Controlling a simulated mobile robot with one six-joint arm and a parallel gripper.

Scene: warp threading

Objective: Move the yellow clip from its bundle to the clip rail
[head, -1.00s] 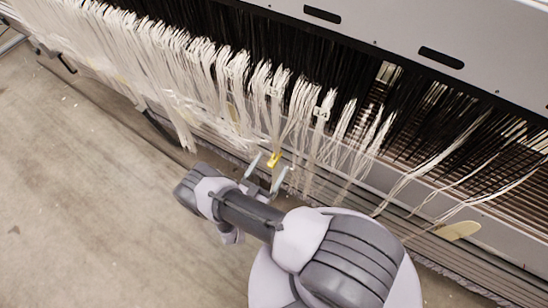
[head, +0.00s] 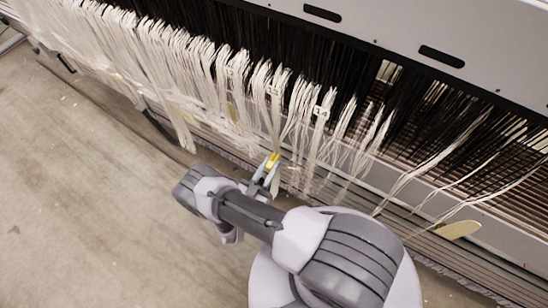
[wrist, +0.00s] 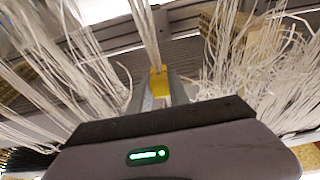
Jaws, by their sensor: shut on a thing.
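The yellow clip (head: 272,159) hangs at the lower end of a bundle of white warp threads (head: 274,110) in the head view. My gripper (head: 268,172) is shut on the clip, with one finger on each side of it. In the wrist view the clip (wrist: 158,82) sits between the two fingers of my gripper (wrist: 158,95), and its white bundle (wrist: 148,35) runs up out of it. I cannot make out the clip rail for certain.
More white thread bundles (head: 190,60) hang close on both sides. A grey machine panel (head: 480,45) with dark slots is above, and dark threads hang behind. Bare concrete floor (head: 90,210) is at the left.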

